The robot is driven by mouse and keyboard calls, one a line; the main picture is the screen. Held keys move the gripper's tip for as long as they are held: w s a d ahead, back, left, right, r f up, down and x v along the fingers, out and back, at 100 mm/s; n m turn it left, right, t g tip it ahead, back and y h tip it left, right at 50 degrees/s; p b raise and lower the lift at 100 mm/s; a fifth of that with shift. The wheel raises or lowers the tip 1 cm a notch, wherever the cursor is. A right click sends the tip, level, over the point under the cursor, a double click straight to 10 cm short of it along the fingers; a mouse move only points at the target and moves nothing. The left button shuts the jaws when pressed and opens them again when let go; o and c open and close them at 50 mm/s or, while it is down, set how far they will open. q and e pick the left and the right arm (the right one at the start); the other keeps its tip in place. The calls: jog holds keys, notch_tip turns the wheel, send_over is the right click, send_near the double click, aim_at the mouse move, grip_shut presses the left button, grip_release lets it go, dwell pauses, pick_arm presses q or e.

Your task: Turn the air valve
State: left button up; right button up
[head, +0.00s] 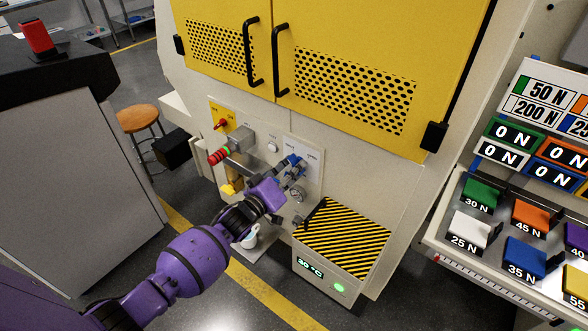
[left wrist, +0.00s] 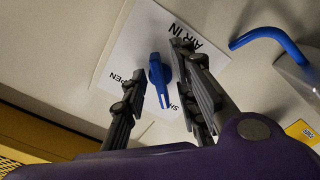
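The air valve is a blue handle (left wrist: 158,75) on a white plate marked "AIR IN" (left wrist: 150,40) in the left wrist view. "OPEN" is readable beside it; another label is partly covered by a finger. The plate also shows on the machine front in the head view (head: 313,152). My left gripper (head: 292,170) is at this plate. In the left wrist view its two fingers (left wrist: 160,68) are spread, one on each side of the blue handle, with a gap visible around it. I cannot tell how near in depth they are. My right gripper is not in view.
A blue curved tube (left wrist: 268,38) lies right of the plate in the left wrist view. In the head view, a red-banded part (head: 218,156) and a red switch (head: 221,124) are left of the plate. A striped box (head: 345,238) juts out below right. Yellow doors (head: 345,50) stand above.

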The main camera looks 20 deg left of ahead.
pick_arm(q)
grip_shut()
jog(key=shift+m, duration=0.3)
jog(key=m, duration=1.7)
jog(key=shift+w+a+b, duration=0.15)
jog(key=shift+a+b, duration=0.2)
jog(key=shift+b, duration=0.05)
jog(key=shift+m, duration=0.3)
grip_release()
